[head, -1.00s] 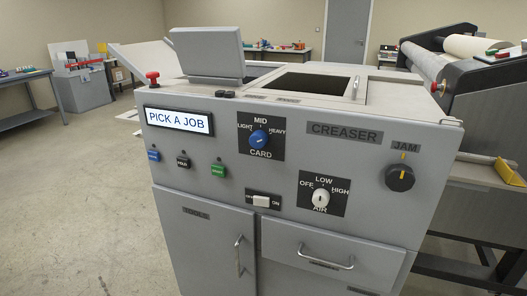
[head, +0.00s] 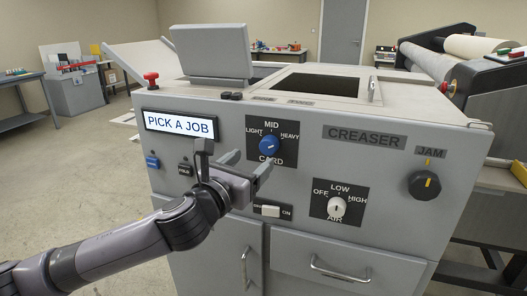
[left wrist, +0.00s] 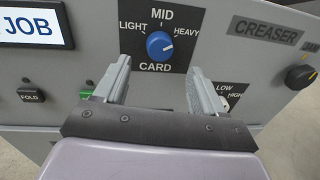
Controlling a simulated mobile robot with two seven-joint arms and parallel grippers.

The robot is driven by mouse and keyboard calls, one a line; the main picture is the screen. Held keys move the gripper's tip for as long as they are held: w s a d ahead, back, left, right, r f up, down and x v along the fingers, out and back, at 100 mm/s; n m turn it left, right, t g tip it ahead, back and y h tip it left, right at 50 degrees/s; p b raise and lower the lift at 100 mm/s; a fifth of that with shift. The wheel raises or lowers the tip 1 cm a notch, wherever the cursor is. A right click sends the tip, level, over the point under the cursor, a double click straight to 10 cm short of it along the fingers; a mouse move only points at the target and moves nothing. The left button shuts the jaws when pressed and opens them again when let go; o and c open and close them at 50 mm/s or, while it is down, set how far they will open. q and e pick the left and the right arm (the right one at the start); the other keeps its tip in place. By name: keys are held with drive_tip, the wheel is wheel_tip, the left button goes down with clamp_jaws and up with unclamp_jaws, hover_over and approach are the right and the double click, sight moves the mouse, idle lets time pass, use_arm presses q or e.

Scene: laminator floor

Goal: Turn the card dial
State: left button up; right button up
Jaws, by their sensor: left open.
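The card dial (head: 269,145) is a blue knob on a dark plate marked LIGHT, MID, HEAVY and CARD, on the front of the grey creaser. Its white mark points up and right, toward HEAVY. My left gripper (head: 248,163) is open and empty, in front of the panel and a little left of and below the dial. In the left wrist view the dial (left wrist: 160,45) shows beyond and between the two fingers (left wrist: 158,82), not touched by them. My right gripper is not in view.
The screen (head: 180,124) reads PICK A JOB. A white AIR dial (head: 336,207), a white rocker switch (head: 271,211) and a black JAM knob (head: 424,185) sit on the same panel. A red button (head: 151,79) stands at the top left corner.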

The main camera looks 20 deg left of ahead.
sight(266, 148)
use_arm(q)
drive_tip(key=shift+w+d, duration=0.15)
drive_tip(key=shift+w, duration=1)
drive_tip(key=shift+w+d, duration=0.2)
drive_tip(key=shift+w, duration=0.95)
drive_tip(key=shift+w+d, duration=0.15)
drive_tip(key=shift+w, duration=1)
drive_tip(key=c, duration=1.1)
